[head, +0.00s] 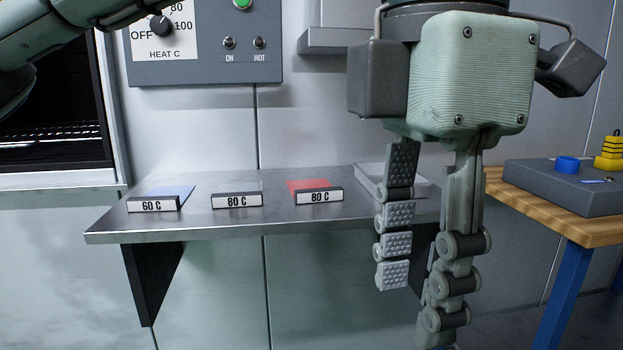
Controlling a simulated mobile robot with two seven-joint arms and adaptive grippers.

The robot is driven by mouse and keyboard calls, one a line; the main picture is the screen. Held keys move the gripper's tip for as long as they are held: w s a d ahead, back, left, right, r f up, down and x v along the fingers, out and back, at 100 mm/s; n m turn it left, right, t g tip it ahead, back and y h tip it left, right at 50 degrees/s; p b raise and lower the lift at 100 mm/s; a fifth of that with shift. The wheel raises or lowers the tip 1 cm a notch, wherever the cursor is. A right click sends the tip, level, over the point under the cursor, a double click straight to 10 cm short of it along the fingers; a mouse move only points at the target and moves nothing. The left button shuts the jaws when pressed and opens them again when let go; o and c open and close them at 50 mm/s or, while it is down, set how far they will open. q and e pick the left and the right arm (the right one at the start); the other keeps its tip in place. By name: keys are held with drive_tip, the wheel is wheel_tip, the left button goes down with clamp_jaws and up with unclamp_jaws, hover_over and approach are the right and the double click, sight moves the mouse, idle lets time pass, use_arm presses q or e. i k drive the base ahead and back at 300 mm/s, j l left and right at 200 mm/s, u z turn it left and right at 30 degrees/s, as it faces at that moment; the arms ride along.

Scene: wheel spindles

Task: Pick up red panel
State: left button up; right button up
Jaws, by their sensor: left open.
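The red panel (308,185) lies flat on a metal shelf (200,227), behind a label block (318,196) that reads 80 C and hides its front part. My left gripper (418,298) hangs fingers down at the right of the view. Its two fingers are apart with nothing between them. It appears to the right of the red panel, nearer the camera, and does not touch it. My right gripper is not in view.
A blue panel (170,190) lies behind a 60 C label block (153,204). Another 80 C label block (237,200) stands between the two panels. A pale tray (372,179) is partly hidden by my left gripper. A control box (200,70) hangs above the shelf; a wooden table (560,225) stands right.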

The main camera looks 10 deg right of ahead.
sight(309, 191)
drive_tip(key=i, duration=1.4)
